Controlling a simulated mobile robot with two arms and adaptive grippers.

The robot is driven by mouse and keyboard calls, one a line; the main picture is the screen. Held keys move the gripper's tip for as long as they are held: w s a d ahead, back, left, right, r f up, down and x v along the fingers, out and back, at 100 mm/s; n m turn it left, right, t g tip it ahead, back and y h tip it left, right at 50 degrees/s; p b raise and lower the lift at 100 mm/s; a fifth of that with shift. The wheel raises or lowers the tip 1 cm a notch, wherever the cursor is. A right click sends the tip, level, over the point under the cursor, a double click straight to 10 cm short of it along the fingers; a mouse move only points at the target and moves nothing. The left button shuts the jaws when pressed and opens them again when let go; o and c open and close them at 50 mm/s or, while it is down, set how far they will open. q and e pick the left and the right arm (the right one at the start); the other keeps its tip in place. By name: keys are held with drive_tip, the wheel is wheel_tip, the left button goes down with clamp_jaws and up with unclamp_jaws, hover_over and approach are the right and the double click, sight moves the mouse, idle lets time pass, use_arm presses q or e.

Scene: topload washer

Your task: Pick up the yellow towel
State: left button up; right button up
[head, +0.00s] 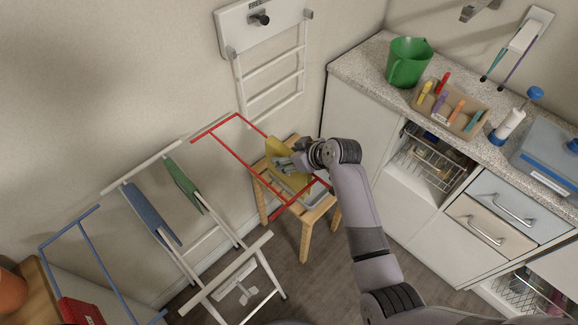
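The yellow towel (293,178) hangs over the red rack above a small wooden stool, near the wall. My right gripper (284,163) comes in from the right and is at the towel, its fingers overlapping the yellow cloth in the picture. I cannot tell whether the fingers are closed on it or only beside it. Part of the towel is hidden behind the gripper. My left gripper is not in view.
The red rack (215,123) and wooden stool (264,193) surround the towel. A white drying rack (240,240) with a blue towel (150,215) and green towel (184,185) stands left. The counter (365,68) with a green pail (408,64) is right.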

drive_tip(key=shift+c, duration=0.2)
clamp_jaws()
idle(0.4)
